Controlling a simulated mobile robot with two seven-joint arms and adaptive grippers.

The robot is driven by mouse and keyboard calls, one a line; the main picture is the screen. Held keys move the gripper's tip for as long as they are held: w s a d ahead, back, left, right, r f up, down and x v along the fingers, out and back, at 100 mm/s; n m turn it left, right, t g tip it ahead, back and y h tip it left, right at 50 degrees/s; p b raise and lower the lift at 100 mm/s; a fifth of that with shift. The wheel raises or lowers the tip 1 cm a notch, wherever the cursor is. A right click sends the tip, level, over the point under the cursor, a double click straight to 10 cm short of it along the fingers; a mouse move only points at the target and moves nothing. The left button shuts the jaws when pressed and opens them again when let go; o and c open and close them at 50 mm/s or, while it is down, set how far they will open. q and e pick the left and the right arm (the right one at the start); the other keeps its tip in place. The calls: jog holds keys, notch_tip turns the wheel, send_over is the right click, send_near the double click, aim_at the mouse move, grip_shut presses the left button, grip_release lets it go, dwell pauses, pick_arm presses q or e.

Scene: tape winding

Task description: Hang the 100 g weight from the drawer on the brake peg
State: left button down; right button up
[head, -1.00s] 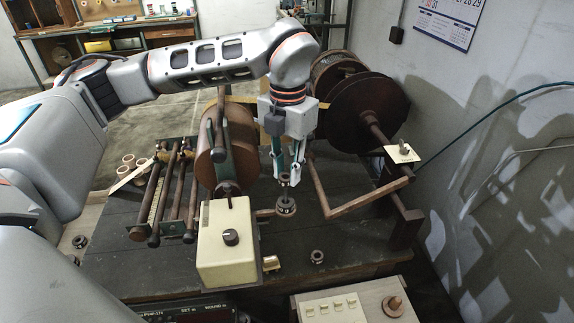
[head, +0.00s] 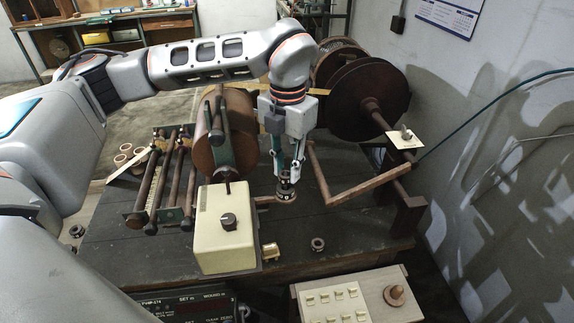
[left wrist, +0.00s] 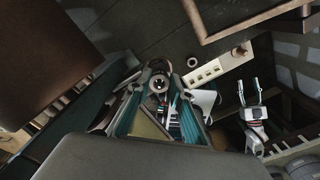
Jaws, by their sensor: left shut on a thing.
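My left gripper (head: 285,178) points straight down, shut on a small dark ring-shaped weight (head: 286,194) at the end of the short arm (head: 265,199) beside the cream box. In the left wrist view the round weight (left wrist: 158,84) shows between the fingertips. The brake peg itself is hidden by the weight and fingers, so I cannot tell whether the weight is around it. The weight's marking is too small to read. My right gripper (left wrist: 249,92) shows in the left wrist view, away from the weight, with its fingers apart and empty.
A cream box with a knob (head: 226,231) stands close left of the weight. A bent wooden bar (head: 345,190) lies to the right. A dark ring (head: 317,244) and a brass piece (head: 270,251) sit at the front of the dark table. A button panel (head: 345,301) is nearer.

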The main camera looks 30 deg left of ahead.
pick_arm(q)
jog(key=c, duration=1.7)
grip_release()
notch_tip(320, 180, up, 12)
